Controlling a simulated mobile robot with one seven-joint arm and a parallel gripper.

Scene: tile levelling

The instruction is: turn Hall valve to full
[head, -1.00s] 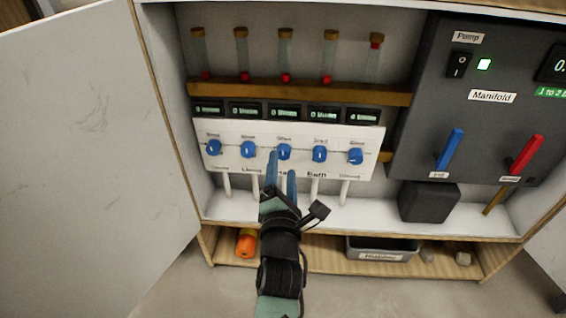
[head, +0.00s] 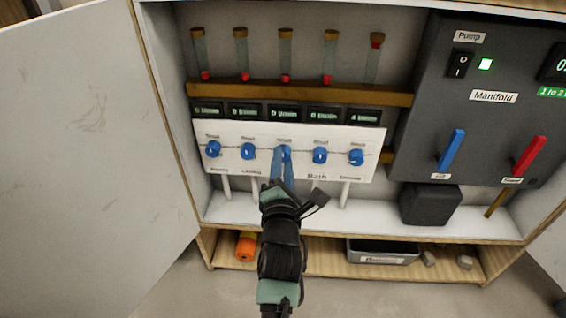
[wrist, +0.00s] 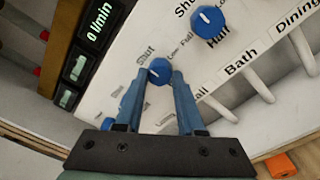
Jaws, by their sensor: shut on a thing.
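The Hall valve is a round blue knob (head: 285,153), the middle one in a row on a white panel (head: 215,130). My gripper (head: 285,152) reaches it from below, with its blue fingers shut on the knob. In the wrist view the knob (wrist: 159,70) sits between the fingertips, one on each side. Its small white mark seems to point towards the "Shut" label (wrist: 143,57). The Hall name label is partly hidden by a finger; only "all" (wrist: 200,92) shows.
The Bath knob (head: 320,155) is close to the right and the Living knob (head: 248,151) close to the left. Small displays (head: 285,113) and a wooden rail (head: 300,93) lie above. An open white door (head: 90,160) stands at the left. Blue and red levers (head: 450,149) are at the right.

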